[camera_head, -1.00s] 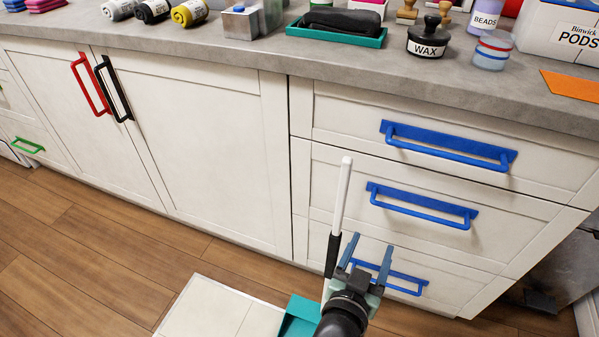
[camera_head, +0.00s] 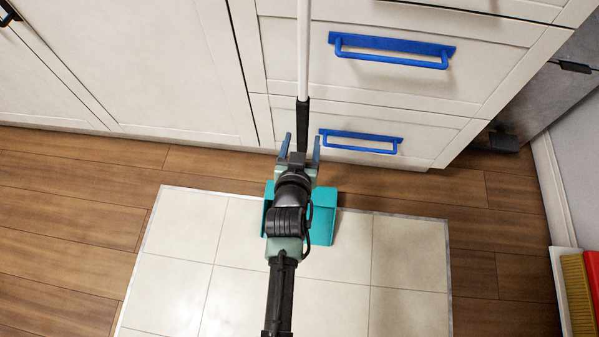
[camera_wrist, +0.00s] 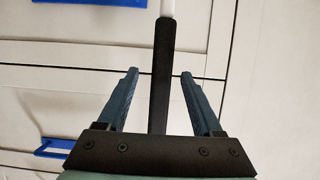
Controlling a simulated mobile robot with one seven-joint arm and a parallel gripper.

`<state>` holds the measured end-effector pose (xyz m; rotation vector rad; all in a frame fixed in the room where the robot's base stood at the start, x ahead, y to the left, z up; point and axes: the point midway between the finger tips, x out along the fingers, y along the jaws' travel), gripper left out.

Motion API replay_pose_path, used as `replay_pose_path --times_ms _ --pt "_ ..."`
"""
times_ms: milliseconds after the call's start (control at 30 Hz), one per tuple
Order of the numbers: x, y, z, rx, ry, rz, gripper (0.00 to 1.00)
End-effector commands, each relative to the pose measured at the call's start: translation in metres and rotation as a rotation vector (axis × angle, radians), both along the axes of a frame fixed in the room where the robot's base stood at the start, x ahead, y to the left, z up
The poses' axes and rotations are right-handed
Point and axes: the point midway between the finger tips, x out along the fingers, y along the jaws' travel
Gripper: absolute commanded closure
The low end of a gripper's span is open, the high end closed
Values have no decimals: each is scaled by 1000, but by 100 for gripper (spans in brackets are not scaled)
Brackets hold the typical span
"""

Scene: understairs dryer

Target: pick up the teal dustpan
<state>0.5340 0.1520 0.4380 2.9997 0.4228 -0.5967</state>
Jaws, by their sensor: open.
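The teal dustpan (camera_head: 322,218) lies on the pale tiled patch in the head view. My gripper and wrist cover much of it. A tall pole with a white shaft (camera_head: 303,50) and a black lower section (camera_head: 302,126) rises above it; my gripper hides where they would join. My gripper (camera_head: 300,142) is open, with its blue fingers pointing at the drawers. In the wrist view the black section (camera_wrist: 161,90) shows in the gap between the two fingers (camera_wrist: 159,73). I cannot tell whether it is within their reach or just beyond.
White drawers with blue handles (camera_head: 392,48) stand close behind the pole, with a cupboard door (camera_head: 150,60) to the left. The tiled patch (camera_head: 170,290) lies on a wooden floor (camera_head: 60,230). A container with yellow bristles (camera_head: 577,290) and something red stands at the right edge.

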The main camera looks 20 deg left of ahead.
Motion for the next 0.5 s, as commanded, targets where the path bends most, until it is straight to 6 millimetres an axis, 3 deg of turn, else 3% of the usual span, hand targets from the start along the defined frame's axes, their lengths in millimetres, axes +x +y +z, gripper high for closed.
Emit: replay_pose_path --times_ms 300,500 --pt "37 12 -19 1 -2 0 32" --pt "43 14 -19 0 0 0 32"
